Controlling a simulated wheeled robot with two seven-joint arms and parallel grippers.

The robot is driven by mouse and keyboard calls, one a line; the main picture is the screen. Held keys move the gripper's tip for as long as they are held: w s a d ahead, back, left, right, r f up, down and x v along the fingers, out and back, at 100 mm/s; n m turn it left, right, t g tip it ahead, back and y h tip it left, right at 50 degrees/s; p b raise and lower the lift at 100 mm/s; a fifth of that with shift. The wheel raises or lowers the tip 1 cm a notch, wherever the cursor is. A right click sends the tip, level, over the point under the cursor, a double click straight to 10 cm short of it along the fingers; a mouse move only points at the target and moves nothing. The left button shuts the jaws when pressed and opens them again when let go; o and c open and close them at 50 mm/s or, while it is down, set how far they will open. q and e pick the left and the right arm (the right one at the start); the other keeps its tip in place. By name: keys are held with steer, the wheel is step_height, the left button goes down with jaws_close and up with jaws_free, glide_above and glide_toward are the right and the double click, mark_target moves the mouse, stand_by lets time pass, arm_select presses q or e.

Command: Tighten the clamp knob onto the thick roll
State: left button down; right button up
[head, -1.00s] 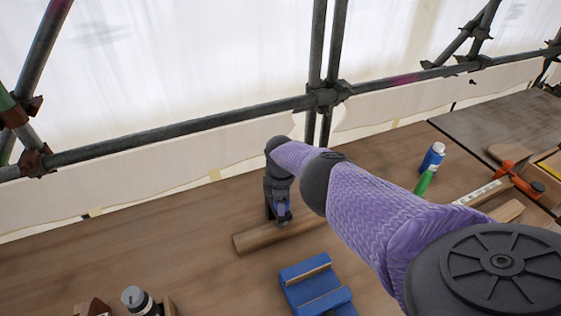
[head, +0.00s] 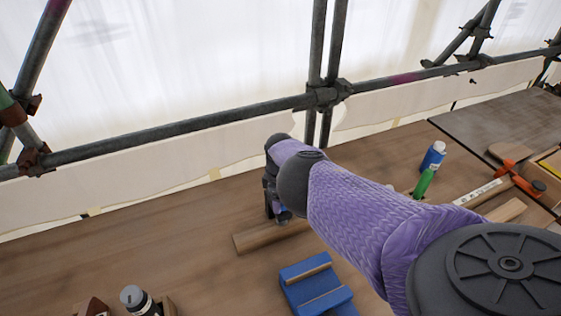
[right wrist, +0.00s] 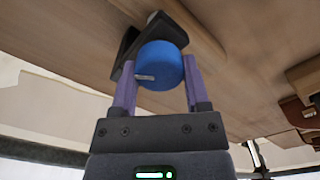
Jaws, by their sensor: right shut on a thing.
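The thick roll (head: 258,237), a tan wooden-looking cylinder, lies on the plank deck in the head view, its right part hidden behind my arm. It also shows in the right wrist view (right wrist: 198,32). A dark clamp (right wrist: 127,50) sits against the roll, with a blue round knob (right wrist: 162,62) facing the wrist camera. My right gripper (head: 281,216) is at the roll. Its two purple fingers (right wrist: 158,82) are closed on opposite sides of the knob. In the head view the clamp is mostly hidden by the gripper. My left gripper is out of view.
A blue block with wooden strips (head: 315,283) lies in front of the roll. A bottle (head: 134,298) stands at lower left. A blue-and-white can (head: 433,157), a green-handled tool (head: 424,183) and an orange clamp (head: 520,178) are at right. Scaffold tubes (head: 190,130) run behind.

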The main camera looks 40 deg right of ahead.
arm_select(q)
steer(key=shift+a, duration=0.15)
arm_select(e)
steer(key=o, duration=1.3)
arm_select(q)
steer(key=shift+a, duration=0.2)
arm_select(e)
steer(key=shift+r, duration=0.1)
arm_select(q)
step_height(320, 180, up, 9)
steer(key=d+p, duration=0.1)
steer(key=p, duration=0.8)
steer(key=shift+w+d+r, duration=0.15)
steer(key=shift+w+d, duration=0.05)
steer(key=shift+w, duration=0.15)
arm_select(e)
step_height(320, 180, up, 10)
steer(key=shift+f, duration=0.15)
